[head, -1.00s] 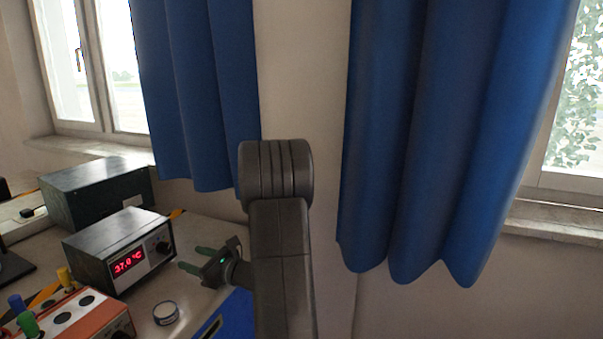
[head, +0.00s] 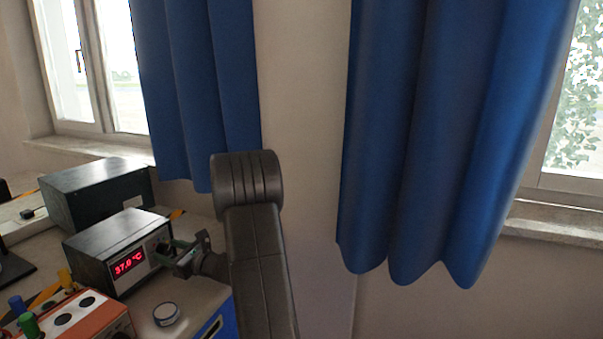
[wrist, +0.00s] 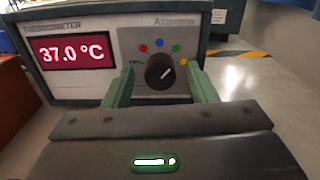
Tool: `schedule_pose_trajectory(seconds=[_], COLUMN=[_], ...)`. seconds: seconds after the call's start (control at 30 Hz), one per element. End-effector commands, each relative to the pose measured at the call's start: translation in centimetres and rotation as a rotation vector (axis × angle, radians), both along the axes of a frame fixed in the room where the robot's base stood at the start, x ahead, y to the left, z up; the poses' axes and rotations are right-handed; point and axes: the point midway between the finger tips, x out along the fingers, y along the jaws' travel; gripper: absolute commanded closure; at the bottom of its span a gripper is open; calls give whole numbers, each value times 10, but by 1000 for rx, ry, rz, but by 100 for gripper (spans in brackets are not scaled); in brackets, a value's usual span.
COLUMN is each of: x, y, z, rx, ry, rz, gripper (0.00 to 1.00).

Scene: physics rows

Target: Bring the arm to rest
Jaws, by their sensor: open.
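My gripper (head: 171,252) is at the end of my dark arm, left of the arm's upper links in the head view. Its two green fingers point toward the front of a grey thermometer box (head: 117,250) with a red 37.0 °C display. In the wrist view my gripper (wrist: 161,88) is open, with the fingers apart and nothing held between them. The black knob (wrist: 160,72) of the thermometer box (wrist: 90,85) shows between the fingers in that view. I cannot tell whether the fingers touch the box.
A small round tin (head: 166,314) lies on the bench near the gripper. A dark box (head: 97,190) stands behind. Blue curtains (head: 430,130) hang on the wall behind and right of the arm.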

Motion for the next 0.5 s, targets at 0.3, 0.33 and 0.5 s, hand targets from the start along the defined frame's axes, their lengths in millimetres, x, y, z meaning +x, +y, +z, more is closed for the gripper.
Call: schedule_pose_trajectory(seconds=[0.3,0.33,0.5], x=[-1,-1,-1], y=[-2,-2,-2], z=[-2,-2,-1], rx=[-111,-122,-178], ry=[-269,-294,-431], rz=[0,0,0], gripper=[48,48,48])
